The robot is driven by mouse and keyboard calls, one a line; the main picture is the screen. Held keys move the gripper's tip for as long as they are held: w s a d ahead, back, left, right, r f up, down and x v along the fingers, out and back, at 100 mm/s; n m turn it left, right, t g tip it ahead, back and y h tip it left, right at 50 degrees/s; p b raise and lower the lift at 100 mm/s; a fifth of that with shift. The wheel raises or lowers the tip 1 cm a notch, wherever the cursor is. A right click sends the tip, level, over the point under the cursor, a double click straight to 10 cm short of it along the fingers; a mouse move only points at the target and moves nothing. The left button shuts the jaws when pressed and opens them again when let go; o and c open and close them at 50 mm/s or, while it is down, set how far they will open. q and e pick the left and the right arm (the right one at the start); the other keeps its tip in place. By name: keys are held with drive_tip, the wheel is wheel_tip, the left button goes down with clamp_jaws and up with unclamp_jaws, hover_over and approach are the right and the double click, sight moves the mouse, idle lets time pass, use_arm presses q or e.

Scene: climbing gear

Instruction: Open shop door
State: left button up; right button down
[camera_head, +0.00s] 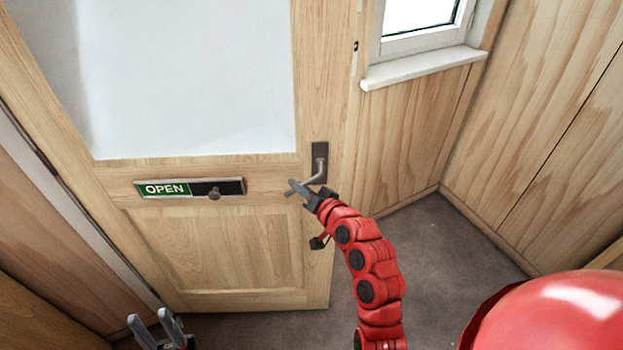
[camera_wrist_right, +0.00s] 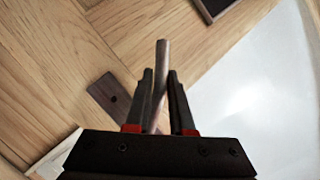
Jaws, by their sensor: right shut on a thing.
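The wooden shop door (camera_head: 235,250) has a large pale pane and fills the left and middle of the head view. Its right edge stands out from the wall, so it looks ajar. A dark handle (camera_head: 320,155) is near that edge. My right gripper (camera_head: 303,190) is shut on the handle's lever; the right wrist view shows the lever (camera_wrist_right: 161,70) between both fingers and the backplate (camera_wrist_right: 110,98) beside them. My left gripper (camera_head: 155,325) is low at the left, apart from the door, its fingers spread and empty.
A green and black OPEN sign (camera_head: 190,188) with a small knob is on the door. A window with a white sill (camera_head: 420,66) is in the wall to the right. Grey floor (camera_head: 430,240) is clear right of the door. Wood panelling (camera_head: 540,130) closes the right side.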

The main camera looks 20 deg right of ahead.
drive_tip(key=shift+w+d+r, duration=0.15)
drive_tip(key=shift+w, duration=0.1)
drive_tip(key=c, duration=1.2)
unclamp_jaws()
drive_tip(key=o, duration=0.4)
drive_tip(key=shift+s, duration=0.15)
